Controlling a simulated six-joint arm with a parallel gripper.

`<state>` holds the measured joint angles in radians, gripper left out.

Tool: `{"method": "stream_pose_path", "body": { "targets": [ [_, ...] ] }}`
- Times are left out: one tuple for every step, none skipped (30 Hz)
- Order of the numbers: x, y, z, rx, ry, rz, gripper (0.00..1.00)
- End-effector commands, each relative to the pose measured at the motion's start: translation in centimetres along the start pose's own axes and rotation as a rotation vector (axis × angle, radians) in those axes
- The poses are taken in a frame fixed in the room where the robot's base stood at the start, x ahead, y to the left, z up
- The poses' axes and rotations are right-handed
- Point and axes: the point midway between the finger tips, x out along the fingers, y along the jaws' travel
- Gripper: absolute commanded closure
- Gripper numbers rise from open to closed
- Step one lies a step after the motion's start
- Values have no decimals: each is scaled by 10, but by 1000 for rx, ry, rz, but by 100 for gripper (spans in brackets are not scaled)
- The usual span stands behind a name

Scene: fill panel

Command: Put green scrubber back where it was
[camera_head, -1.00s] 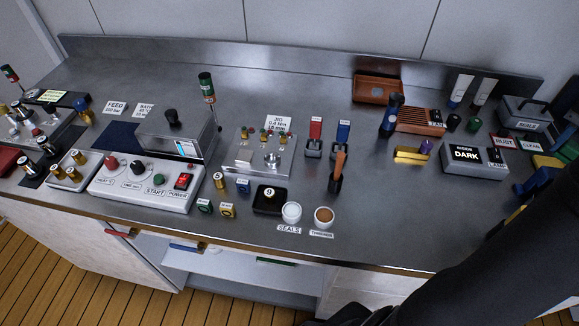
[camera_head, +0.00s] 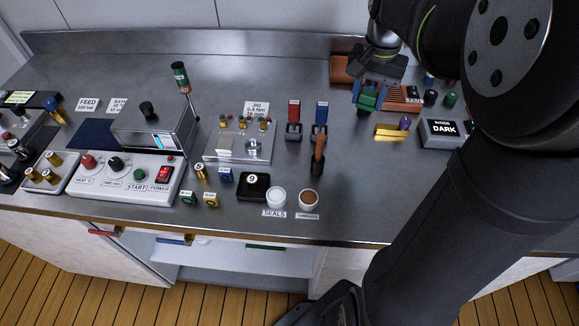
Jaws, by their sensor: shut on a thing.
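My gripper (camera_head: 368,98) has blue fingers and is at the back right of the steel bench, in front of the brown tray and slatted rack. It is shut on a small green thing, which I take to be the green scrubber (camera_head: 367,101). The fingers hide part of it, and I cannot tell whether it touches anything below. My arm covers the right of the view.
A brown tray (camera_head: 345,66) and an orange-brown slatted rack (camera_head: 405,98) are close behind and beside my gripper. Red and blue switches (camera_head: 294,115) are to the left.

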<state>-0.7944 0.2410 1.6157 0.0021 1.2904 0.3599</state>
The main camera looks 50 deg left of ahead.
Motion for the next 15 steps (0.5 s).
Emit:
{"method": "stream_pose_path", "body": {
  "targets": [
    [2,-16,12,-29,0,0,86],
    [3,-25,19,-40,1,0,86],
    [4,-36,28,-57,0,0,86],
    [6,-43,36,-68,-1,1,86],
    [6,-51,43,-80,-1,1,86],
    [8,-60,52,-95,-1,1,86],
    [9,-67,60,-105,-2,1,86],
    [10,-73,67,-117,-1,1,86],
    [12,-81,76,-131,-1,1,86],
    [13,-86,83,-141,-2,1,86],
    [14,-92,90,-150,-2,1,86],
    [15,-98,99,-162,-2,1,86],
    [16,-102,105,-172,-2,1,86],
    [17,-106,112,-180,-3,2,86],
    [18,-111,119,-190,-3,2,86]
  ]
}}
